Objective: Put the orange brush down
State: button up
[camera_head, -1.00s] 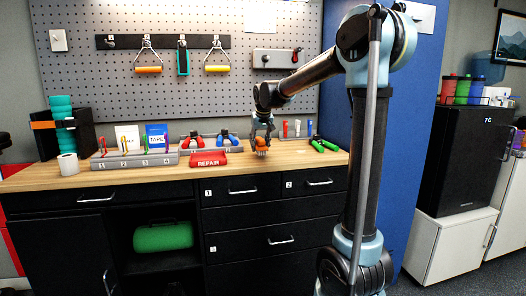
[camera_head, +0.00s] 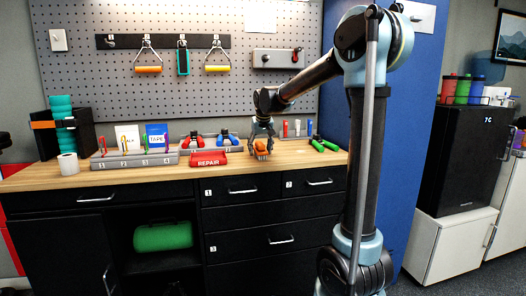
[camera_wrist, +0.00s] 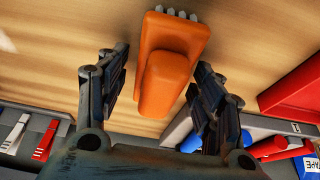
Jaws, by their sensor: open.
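My gripper (camera_head: 262,149) points down over the brush. In the wrist view my gripper (camera_wrist: 158,85) has its fingers spread, with a gap on each side of the brush. The brush appears to rest on the wood; its underside is hidden.
The red REPAIR tray (camera_head: 208,158) is close on the left. A grey numbered rack (camera_head: 136,160) is farther left. Green-handled items (camera_head: 325,145) lie to the right. Bare wooden counter (camera_head: 235,175) shows in front.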

jog(key=v, duration=1.2)
jog(key=s+d+f+m, duration=0.1)
jog(key=s+d+f, duration=0.45)
jog(key=s, duration=0.25)
jog(key=s+d+f+g+h, duration=0.1)
jog(key=s+d+f, duration=0.4)
jog(key=s+d, duration=0.25)
jog(key=s+d+f+m, duration=0.1)
jog(key=s+d+f, duration=0.5)
jog(key=s, duration=0.3)
jog(key=s+d+f+m+g, duration=0.1)
jog(key=s+d+f, duration=0.4)
jog(key=s+f, duration=0.7)
jog(key=shift+f, duration=0.25)
jog(key=shift+w+d+f, duration=0.1)
jog(key=shift+w+f, duration=0.1)
jog(key=shift+w, duration=0.15)
jog(key=shift+o, duration=0.5)
